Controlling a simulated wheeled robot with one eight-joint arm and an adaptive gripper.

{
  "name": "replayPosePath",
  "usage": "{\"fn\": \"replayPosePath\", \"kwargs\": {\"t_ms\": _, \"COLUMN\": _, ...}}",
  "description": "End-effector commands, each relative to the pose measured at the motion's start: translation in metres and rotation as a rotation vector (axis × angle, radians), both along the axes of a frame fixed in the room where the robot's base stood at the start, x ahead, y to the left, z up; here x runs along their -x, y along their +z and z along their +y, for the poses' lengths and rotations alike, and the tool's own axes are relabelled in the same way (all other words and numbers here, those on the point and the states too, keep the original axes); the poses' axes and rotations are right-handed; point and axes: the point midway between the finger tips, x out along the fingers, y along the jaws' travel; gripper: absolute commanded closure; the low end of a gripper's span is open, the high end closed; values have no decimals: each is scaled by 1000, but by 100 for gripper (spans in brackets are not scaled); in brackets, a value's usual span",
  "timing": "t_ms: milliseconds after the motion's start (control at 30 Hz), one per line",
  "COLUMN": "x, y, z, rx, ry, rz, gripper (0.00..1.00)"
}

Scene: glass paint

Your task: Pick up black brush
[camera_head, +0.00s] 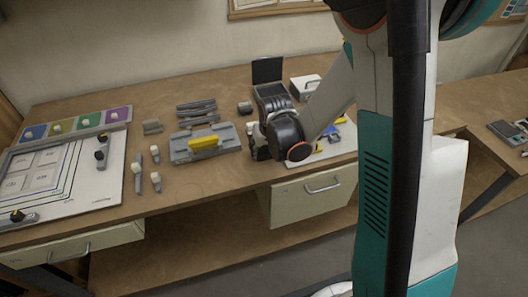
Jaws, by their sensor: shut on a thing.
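My gripper (258,148) is low over the right part of the workbench, to the right of a grey tray. My black wrist hides much of it. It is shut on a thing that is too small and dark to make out. I cannot make out a black brush clearly. Several small light-tipped tools (155,180) stand or lie at the middle left of the bench. A small black-topped piece (101,139) is on the large white panel.
The grey tray (180,157) holds a yellow block (204,143). Grey bars (196,106) lie behind it. An open black box (268,72) and a white box (305,87) stand behind my wrist. A drawer (308,197) hangs under the front edge. The bench's front middle is clear.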

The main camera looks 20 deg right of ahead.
Motion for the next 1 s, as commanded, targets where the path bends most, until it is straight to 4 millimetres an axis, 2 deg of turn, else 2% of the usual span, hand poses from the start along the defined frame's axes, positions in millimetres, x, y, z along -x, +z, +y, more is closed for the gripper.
{"fn": "replayPosePath", "kwargs": {"t_ms": 267, "x": 0, "y": 5, "z": 0, "rx": 0, "ry": 0, "rz": 0, "gripper": 80}}
{"fn": "replayPosePath", "kwargs": {"t_ms": 467, "x": 1, "y": 28, "z": 0, "rx": 0, "ry": 0, "rz": 0, "gripper": 80}}
{"fn": "replayPosePath", "kwargs": {"t_ms": 567, "x": 0, "y": 48, "z": 0, "rx": 0, "ry": 0, "rz": 0, "gripper": 80}}
{"fn": "replayPosePath", "kwargs": {"t_ms": 800, "x": 1, "y": 116, "z": 0, "rx": 0, "ry": 0, "rz": 0, "gripper": 80}}
{"fn": "replayPosePath", "kwargs": {"t_ms": 1000, "x": 1, "y": 163, "z": 0, "rx": 0, "ry": 0, "rz": 0, "gripper": 80}}
